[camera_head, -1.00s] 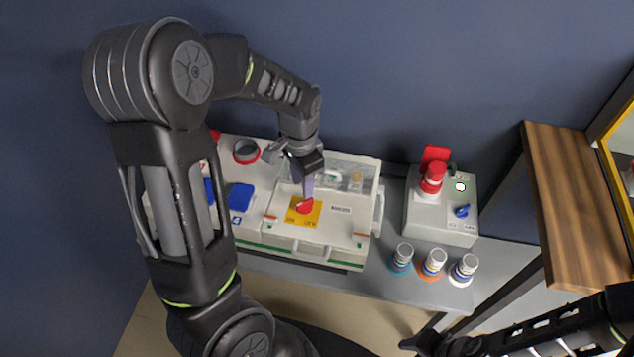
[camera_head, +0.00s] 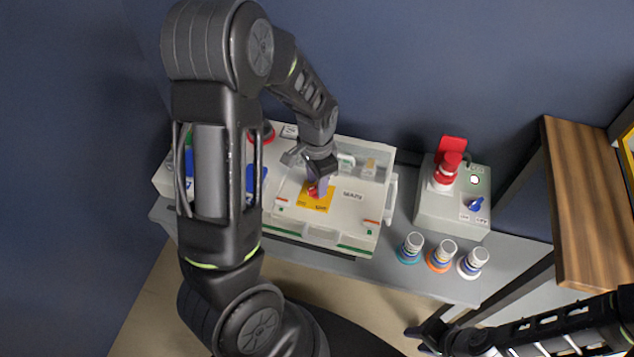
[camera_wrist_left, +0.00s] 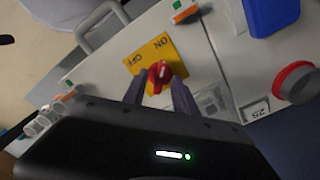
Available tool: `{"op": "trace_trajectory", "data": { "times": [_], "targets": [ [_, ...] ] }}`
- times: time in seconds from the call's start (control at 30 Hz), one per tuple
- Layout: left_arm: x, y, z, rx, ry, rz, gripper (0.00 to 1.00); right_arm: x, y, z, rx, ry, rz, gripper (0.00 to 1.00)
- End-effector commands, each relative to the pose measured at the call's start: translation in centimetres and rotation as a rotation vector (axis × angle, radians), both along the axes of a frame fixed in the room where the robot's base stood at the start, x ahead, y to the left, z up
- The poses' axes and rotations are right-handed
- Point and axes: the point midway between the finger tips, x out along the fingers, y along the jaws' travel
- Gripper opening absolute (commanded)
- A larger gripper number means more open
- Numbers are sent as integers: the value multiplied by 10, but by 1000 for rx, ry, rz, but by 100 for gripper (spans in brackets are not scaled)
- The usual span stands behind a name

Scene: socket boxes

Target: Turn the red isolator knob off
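The red isolator knob (camera_wrist_left: 159,76) sits on a yellow plate (camera_wrist_left: 146,58) marked ON and OFF. In the head view the knob (camera_head: 313,191) is partly covered by my left gripper (camera_head: 320,187), which reaches down to it from above. In the left wrist view my left gripper (camera_wrist_left: 160,82) is open, with one finger on each side of the knob. A small gap seems to show beside the knob; contact is hard to tell. A white mark shows on the knob, but its exact setting is unclear. My right gripper (camera_head: 418,339) is low at the right, empty, its tips apart.
The plate is on a pale socket box (camera_head: 345,225) on a grey table (camera_head: 395,277). To the right stands a grey box (camera_head: 453,207) with a red plug (camera_head: 447,169) and blue knob (camera_head: 475,204). Three ringed connectors (camera_head: 441,256) stand in front. A wooden shelf (camera_head: 585,205) is further right.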

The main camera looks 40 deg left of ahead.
Motion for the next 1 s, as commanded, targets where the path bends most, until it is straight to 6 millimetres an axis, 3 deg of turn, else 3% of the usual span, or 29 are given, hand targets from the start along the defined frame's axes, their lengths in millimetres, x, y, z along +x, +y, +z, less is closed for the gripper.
{"op": "trace_trajectory", "data": {
  "times": [0.37,0.77,1.0],
  "targets": [
    [0,0,-9,0,-1,0,34,0,0,0,0,0,0,36],
    [0,0,-9,0,-1,0,2,0,0,0,0,0,0,36],
    [0,0,-9,0,-1,0,0,0,0,0,0,0,0,36]
  ]
}}
